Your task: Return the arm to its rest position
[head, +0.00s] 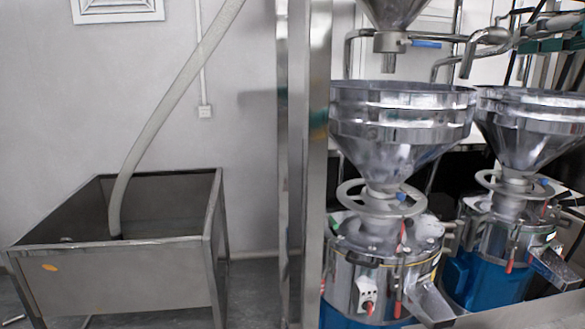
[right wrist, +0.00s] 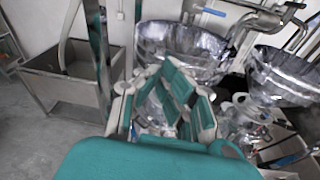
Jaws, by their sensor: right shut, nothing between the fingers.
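My right gripper (right wrist: 170,66) shows in the right wrist view with its teal and cream fingers closed together at the tips and nothing between them. In the head view, part of it (head: 548,42) is at the upper right edge, above and beyond the right grinder's funnel; its tips are hard to make out there. It appears apart from the machines. My left gripper is in neither view.
Two steel grinders with funnel hoppers (head: 400,128) (head: 530,125) and blue bases stand at the right. Metal pipes (head: 488,38) run above them. A steel post (head: 318,160) rises mid-view. An open steel bin (head: 115,280) with a hose (head: 165,105) stands left.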

